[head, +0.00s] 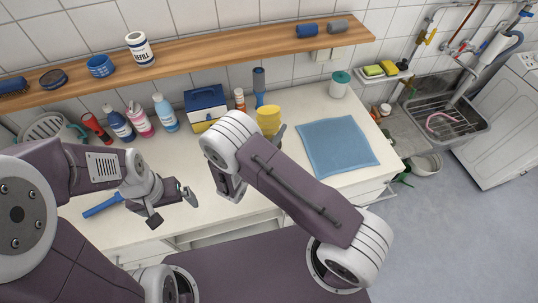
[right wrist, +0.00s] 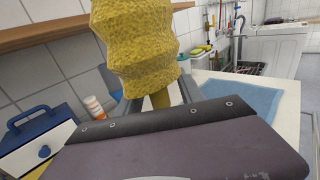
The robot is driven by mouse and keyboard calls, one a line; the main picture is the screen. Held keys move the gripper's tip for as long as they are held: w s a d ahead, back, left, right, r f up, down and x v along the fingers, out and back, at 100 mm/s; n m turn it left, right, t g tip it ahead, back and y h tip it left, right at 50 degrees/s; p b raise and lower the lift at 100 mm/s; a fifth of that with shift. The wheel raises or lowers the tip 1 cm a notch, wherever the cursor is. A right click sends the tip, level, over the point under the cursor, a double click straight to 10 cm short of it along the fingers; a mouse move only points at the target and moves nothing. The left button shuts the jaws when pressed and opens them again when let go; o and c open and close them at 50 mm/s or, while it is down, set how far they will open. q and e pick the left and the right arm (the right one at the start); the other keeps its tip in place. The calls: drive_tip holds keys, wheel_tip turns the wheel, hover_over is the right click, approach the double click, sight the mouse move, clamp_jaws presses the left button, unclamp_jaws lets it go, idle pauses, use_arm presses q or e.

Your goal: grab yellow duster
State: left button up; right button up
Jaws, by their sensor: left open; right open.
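The yellow duster has a fluffy, ridged head (head: 268,120) that shows above my right arm in the head view. In the right wrist view the duster (right wrist: 138,42) stands roughly upright, very close, its narrow yellow stem below the head. My right gripper (right wrist: 160,97) is open, with a grey finger on each side of the stem. I cannot tell whether either finger touches it. My right arm hides most of that gripper and the duster's lower part in the head view. My left gripper (head: 172,207) is open and empty above the counter's front left.
A blue toolbox-like case (head: 206,105), an orange-and-white bottle (head: 239,99) and a blue upright item (head: 259,85) stand close behind the duster. A blue cloth (head: 337,146) lies right. A blue-handled tool (head: 102,206) lies near my left gripper. A wooden shelf (head: 200,46) runs above.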

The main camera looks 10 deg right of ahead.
clamp_jaws()
idle(1.4)
